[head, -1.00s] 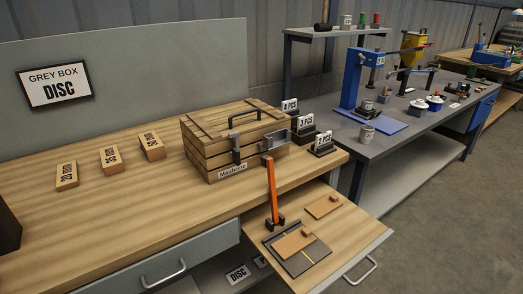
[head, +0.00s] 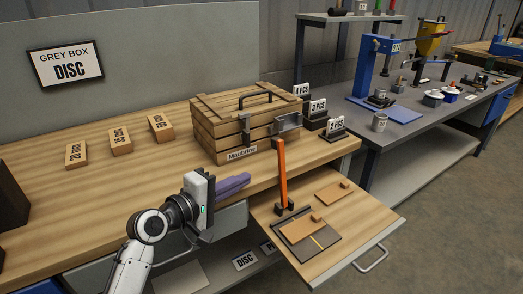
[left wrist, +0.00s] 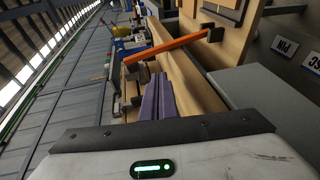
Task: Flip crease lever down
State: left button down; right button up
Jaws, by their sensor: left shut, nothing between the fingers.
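The crease lever (head: 282,172) is an orange bar standing upright from a black pivot on the pull-out board (head: 345,252). A dark creasing plate (head: 325,244) with a yellow line lies at its foot, with a brown card (head: 302,228) on it. The lever also shows in the left wrist view (left wrist: 170,48), lying across the upper middle. My left gripper (head: 243,181) has purple fingers that are shut and empty. It is left of the lever, near the table's front edge and apart from the lever. The fingers also show in the left wrist view (left wrist: 158,98). My right gripper is not in view.
A wooden box (head: 243,120) with a black handle stands on the table behind the lever. Number signs (head: 318,110) stand beside it. Another brown card (head: 332,194) lies on the board. Three wooden blocks (head: 120,141) stand at the left.

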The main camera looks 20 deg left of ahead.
pick_arm(q)
jog(key=r, duration=0.1)
jog(key=w+a+r+n+t, duration=0.1)
jog(key=w+a+r+n, duration=0.1)
jog(key=r, duration=0.1)
jog(key=shift+w, duration=0.1)
jog(key=shift+d, duration=0.1)
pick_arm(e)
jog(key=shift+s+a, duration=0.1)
pick_arm(q)
jog(key=shift+w+d, duration=0.1)
jog(key=shift+w, duration=0.15)
jog(key=x, duration=0.8)
jog(key=shift+r, duration=0.1)
jog(key=shift+w+d, duration=0.3)
jog(key=shift+w, duration=0.4)
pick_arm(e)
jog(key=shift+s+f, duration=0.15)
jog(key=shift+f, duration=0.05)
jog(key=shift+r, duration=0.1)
